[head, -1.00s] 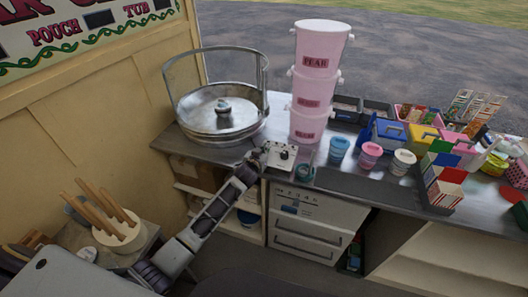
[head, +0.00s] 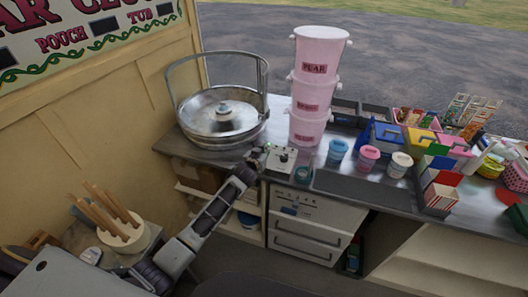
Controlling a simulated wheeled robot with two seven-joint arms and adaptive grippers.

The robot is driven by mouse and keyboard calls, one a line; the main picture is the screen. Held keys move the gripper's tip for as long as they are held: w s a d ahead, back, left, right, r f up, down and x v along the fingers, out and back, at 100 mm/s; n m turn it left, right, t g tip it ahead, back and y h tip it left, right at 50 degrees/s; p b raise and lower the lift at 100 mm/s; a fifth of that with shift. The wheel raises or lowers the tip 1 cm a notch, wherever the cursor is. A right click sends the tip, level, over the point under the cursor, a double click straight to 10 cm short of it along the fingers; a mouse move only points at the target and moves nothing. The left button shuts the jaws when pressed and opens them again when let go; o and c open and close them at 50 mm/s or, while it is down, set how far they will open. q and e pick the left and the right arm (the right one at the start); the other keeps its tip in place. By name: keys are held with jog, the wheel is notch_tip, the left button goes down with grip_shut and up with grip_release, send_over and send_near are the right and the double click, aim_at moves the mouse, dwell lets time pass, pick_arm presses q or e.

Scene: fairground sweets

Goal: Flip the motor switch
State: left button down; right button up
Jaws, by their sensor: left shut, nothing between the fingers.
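A small white control box (head: 281,158) with a dark knob on its face stands at the counter's front edge. A small green spot shows at its left end; the motor switch itself is too small to make out. My left gripper (head: 258,156) is shut and empty, its fingertips at the left side of the box. I cannot tell whether they touch it. The floss machine's round metal bowl (head: 222,125), with a hub in its middle and a raised hoop guard, stands behind and to the left. My right gripper is not in view.
Stacked pink buckets (head: 313,85) stand just behind the box. Several small tubs (head: 368,157) and a dark tray (head: 350,188) lie to its right. Cartons and baskets crowd the counter's right end. A holder with wooden sticks (head: 122,236) stands at lower left.

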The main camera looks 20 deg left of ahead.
pick_arm(q)
jog(key=shift+s+r+p, duration=0.1)
jog(key=shift+r+p, duration=0.45)
jog(key=shift+r, duration=0.3)
jog(key=shift+s+f, duration=0.1)
jog(key=shift+s, duration=0.35)
jog(key=shift+s+a+b, duration=0.1)
jog(key=shift+s+b, duration=0.35)
jog(key=shift+s, duration=0.9)
jog(key=v, duration=0.6)
jog(key=shift+s+f+b, duration=0.3)
jog(key=shift+b, duration=0.15)
